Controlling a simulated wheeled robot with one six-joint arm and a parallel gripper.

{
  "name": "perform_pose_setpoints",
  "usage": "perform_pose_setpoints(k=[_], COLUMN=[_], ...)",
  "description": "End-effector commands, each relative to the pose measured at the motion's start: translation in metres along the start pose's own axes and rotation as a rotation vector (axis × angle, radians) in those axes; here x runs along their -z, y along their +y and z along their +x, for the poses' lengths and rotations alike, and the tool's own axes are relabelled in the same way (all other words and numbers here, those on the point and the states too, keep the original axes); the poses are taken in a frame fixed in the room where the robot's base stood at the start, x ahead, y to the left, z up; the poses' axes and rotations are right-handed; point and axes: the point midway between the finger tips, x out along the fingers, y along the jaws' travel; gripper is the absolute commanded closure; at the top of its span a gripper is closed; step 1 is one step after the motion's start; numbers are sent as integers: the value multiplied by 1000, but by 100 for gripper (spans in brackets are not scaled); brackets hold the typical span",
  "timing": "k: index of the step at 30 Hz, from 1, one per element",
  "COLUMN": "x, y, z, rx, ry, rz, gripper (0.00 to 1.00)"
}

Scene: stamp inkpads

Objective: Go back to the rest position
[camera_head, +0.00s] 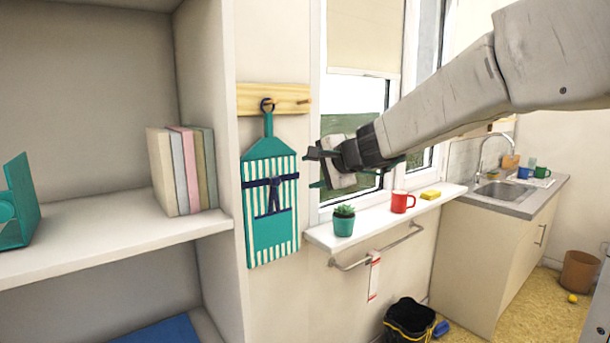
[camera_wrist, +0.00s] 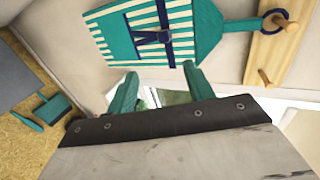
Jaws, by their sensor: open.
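My gripper (camera_head: 314,170) is in front of the window, right of the hanging apron and above the sill. In the wrist view its two teal fingers (camera_wrist: 161,80) are apart with nothing held between them. The teal-and-white striped apron (camera_head: 270,226) hangs by its loop from a peg on the wooden rail (camera_head: 285,90). The apron (camera_wrist: 175,40) lies beyond the fingertips in the wrist view, and the rail (camera_wrist: 270,52) is at the right. I cannot tell the exact gap between fingers and apron.
The sill holds a potted plant (camera_head: 344,220), a red mug (camera_head: 402,201) and a yellow sponge (camera_head: 431,194). A towel bar (camera_head: 380,248) sticks out below. A shelf (camera_head: 110,246) with books (camera_head: 181,170) is left. A black bucket (camera_head: 408,320) stands on the floor.

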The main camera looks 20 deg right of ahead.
Motion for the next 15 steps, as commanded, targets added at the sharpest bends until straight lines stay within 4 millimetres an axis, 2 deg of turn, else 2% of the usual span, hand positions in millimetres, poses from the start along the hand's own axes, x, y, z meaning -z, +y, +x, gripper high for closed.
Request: perform_pose_setpoints(k=[4, 10, 11, 13, 15], x=[0, -6, -11, -25, -48], y=[0, 2, 6, 28, 57], z=[-15, -19, -18, -20, -33], rx=[0, -8, -22, -81, -161], ry=[2, -30, -51, -119, -213], rz=[0, -14, -34, -101, -207], gripper=[48, 48, 48, 48, 48])
